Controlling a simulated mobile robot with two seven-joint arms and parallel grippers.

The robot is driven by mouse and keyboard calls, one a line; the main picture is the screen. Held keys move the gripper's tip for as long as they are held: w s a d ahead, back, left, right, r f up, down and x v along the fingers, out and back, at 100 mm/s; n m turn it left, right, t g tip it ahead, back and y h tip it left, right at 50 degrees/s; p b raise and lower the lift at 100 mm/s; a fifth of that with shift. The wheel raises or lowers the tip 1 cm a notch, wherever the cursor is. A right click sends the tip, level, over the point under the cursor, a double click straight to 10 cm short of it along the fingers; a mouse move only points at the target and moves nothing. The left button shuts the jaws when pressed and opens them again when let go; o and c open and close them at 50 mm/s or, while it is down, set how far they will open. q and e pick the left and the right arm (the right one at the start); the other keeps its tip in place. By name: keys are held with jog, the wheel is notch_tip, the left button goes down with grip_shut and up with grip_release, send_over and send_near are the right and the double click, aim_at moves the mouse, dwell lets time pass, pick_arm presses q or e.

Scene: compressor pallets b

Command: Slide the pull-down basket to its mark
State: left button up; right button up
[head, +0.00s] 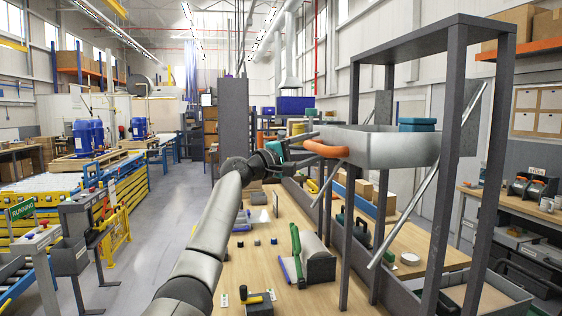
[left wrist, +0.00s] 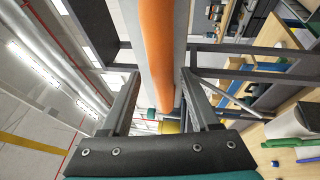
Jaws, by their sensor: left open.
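The pull-down basket (head: 390,149) is a grey open tray held high inside a dark grey upright frame (head: 453,150), with slanted metal links at its side. Its orange handle (head: 325,149) is on the side facing my left arm. My left gripper (head: 306,145) is open at the handle's near end. In the left wrist view, the orange handle (left wrist: 158,50) runs between the two spread fingers; I cannot tell whether either touches it. A teal box (head: 417,124) shows at the basket's far edge. I cannot make out the mark. My right gripper is not in view.
A wooden workbench (head: 272,268) below carries a green-edged grey holder (head: 318,262), a yellow-handled tool (head: 257,299) and small dark blocks. The frame's posts stand close right of my arm. The aisle (head: 165,215) on the left is clear.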

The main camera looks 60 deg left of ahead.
pick_arm(q)
jog(key=s+f+b, duration=0.2)
jog(key=s+b, duration=0.4)
jog(key=s, duration=0.7)
jog(key=shift+s+f, duration=0.15)
jog(key=shift+s, duration=0.1)
jog(key=shift+d, duration=0.1)
